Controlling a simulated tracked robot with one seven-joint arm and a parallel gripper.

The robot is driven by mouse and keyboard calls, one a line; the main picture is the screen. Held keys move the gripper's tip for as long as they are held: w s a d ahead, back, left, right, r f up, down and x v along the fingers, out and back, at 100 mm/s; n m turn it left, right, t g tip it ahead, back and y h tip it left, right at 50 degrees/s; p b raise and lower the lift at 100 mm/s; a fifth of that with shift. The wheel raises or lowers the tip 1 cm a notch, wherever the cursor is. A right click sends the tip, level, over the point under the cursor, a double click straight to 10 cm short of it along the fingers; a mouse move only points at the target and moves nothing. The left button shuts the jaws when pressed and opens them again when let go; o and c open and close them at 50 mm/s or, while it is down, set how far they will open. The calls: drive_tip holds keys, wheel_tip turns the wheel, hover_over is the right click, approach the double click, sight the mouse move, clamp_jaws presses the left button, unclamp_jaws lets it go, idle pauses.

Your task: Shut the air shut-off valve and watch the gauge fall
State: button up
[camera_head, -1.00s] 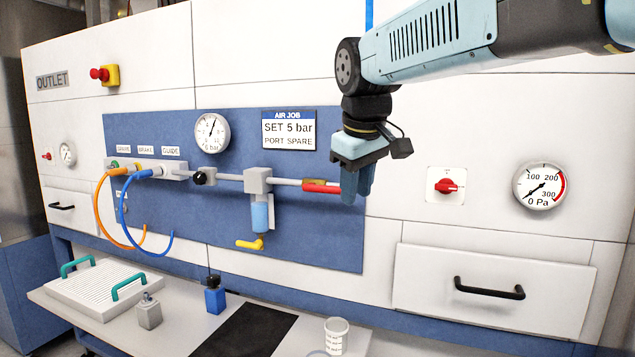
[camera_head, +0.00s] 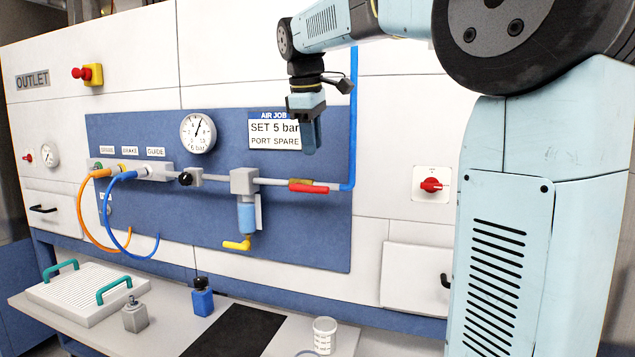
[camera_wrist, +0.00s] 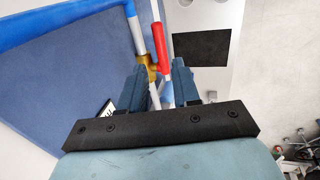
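The air shut-off valve has a red lever (camera_head: 308,188) lying along the grey pipe, with a brass body (camera_head: 300,181) at the lever's left end. In the wrist view the red lever (camera_wrist: 160,48) and brass body (camera_wrist: 147,62) show beyond the fingertips. The round white gauge (camera_head: 198,132) is at the upper left of the pipe; its needle points up and slightly right. My gripper (camera_head: 309,150) points down above the lever, overlapping the sign's right edge. In the wrist view my gripper (camera_wrist: 157,75) is open, fingers apart, with nothing held between them.
A blue pipe (camera_head: 353,120) runs vertically just right of the lever. A filter bowl (camera_head: 246,216) with a yellow handle (camera_head: 238,244) hangs left of it. A red rotary switch (camera_head: 431,185) is on the right. The bench below holds a cup (camera_head: 324,336) and a blue bottle (camera_head: 202,300).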

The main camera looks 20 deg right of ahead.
sight(316, 188)
drive_tip(key=x, duration=1)
drive_tip(key=shift+f, duration=0.15)
drive_tip(key=shift+c, duration=0.4)
clamp_jaws()
